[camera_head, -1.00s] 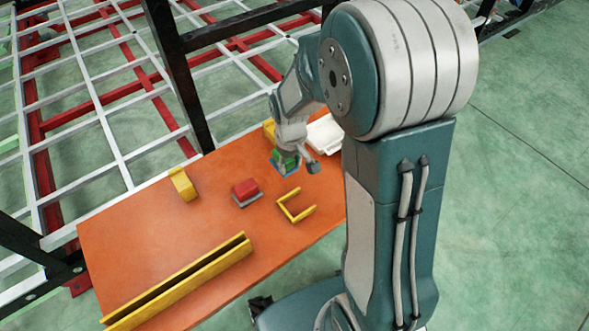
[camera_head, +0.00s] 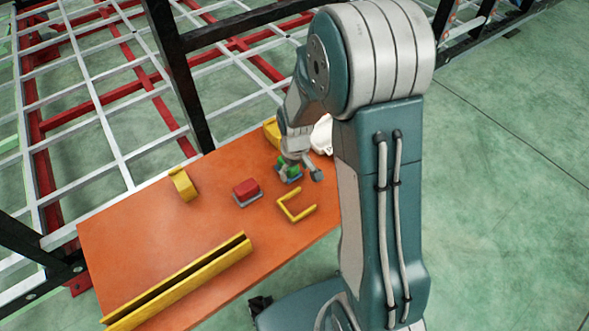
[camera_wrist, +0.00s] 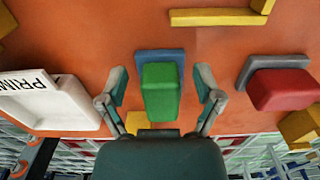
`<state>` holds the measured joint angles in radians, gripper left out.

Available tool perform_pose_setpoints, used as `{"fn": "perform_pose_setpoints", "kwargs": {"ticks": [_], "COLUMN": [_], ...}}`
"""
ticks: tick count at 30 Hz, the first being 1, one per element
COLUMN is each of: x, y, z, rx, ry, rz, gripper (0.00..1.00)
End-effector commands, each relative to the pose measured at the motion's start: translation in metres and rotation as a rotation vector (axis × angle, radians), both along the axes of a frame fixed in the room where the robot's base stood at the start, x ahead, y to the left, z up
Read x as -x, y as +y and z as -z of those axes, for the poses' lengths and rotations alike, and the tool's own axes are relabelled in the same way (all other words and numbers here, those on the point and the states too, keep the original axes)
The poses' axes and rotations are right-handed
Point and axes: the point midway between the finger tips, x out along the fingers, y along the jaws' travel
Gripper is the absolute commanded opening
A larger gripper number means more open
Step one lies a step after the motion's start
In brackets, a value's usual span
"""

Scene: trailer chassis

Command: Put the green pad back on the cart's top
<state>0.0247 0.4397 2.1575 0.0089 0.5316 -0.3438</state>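The green pad (camera_wrist: 161,92) is a block with a blue plate (camera_wrist: 160,55) at its far end in the wrist view. In the head view the green pad (camera_head: 284,171) is partly hidden by my gripper, and I see it at the right part of the orange cart top (camera_head: 140,230). My gripper (camera_wrist: 161,82) is open, with one finger on each side of the green pad and visible gaps to both. In the head view my gripper (camera_head: 296,174) is low over the cart top. I cannot tell whether the plate touches the top.
A red block (camera_head: 246,188) on a grey plate and a yellow U-shaped bracket (camera_head: 296,206) lie nearby. A white tray (camera_wrist: 65,103) with black lettering stands beside them. A yellow piece (camera_head: 183,184), a long yellow channel (camera_head: 185,285) and a black post (camera_head: 180,70) also show.

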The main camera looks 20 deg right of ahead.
Motion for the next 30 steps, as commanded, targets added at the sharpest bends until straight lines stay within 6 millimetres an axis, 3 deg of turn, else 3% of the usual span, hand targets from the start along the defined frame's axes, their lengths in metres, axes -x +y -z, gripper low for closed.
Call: {"fn": "perform_pose_setpoints", "kwargs": {"ticks": [11, 24, 30], "x": [-0.001, 0.000, 0.001], "y": [0.000, 0.000, -0.001], "z": [-0.010, -0.096, -0.118], "rx": [0.000, 0.001, 0.000], "ry": [-0.003, -0.004, -0.002], "rz": [0.000, 0.000, 0.000], "gripper": [0.85, 0.85, 0.85]}}
